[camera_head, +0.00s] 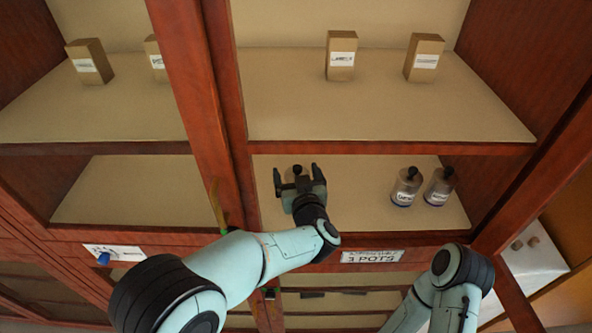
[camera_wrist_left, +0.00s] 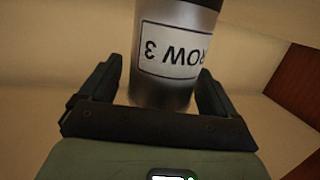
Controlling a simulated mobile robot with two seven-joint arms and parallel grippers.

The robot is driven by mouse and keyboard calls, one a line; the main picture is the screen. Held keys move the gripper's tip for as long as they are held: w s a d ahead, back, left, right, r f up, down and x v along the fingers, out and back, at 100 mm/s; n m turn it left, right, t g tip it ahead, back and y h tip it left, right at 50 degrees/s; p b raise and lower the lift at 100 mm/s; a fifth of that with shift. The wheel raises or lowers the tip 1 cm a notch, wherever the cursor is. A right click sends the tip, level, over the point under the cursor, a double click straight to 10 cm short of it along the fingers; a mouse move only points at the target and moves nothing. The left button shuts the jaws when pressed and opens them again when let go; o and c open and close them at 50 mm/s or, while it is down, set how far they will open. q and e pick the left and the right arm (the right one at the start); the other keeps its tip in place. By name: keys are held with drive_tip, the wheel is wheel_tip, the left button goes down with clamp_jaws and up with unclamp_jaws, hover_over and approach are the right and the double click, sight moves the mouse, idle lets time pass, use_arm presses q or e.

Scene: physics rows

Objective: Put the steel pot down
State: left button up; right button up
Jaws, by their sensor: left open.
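The steel pot (camera_wrist_left: 175,85) is a grey metal cylinder with a white label that reads "ROW 3" upside down in the left wrist view. It stands between the two fingers of my left gripper (camera_wrist_left: 157,85), which are open, with a gap visible beside the pot on at least one side. In the head view my left gripper (camera_head: 297,174) reaches into the lower shelf compartment. There only the pot's dark knob (camera_head: 297,169) shows clearly between the fingers; the gripper hides its body. My right arm shows at lower right, but its gripper is out of view.
Several cardboard boxes stand on the shelf above. A red-brown post (camera_head: 190,90) bounds the compartment on the left. A "POTS" sign (camera_head: 371,256) marks the front edge.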

use_arm(q)
drive_tip(key=b+v, duration=0.2)
drive_tip(key=v, duration=1)
drive_tip(key=shift+r, duration=0.25)
use_arm(e)
drive_tip(key=s+f, duration=0.2)
drive_tip(key=shift+s+f, duration=0.1)
drive_tip(key=shift+f, duration=0.2)
use_arm(q)
drive_tip(key=shift+w, duration=0.15)
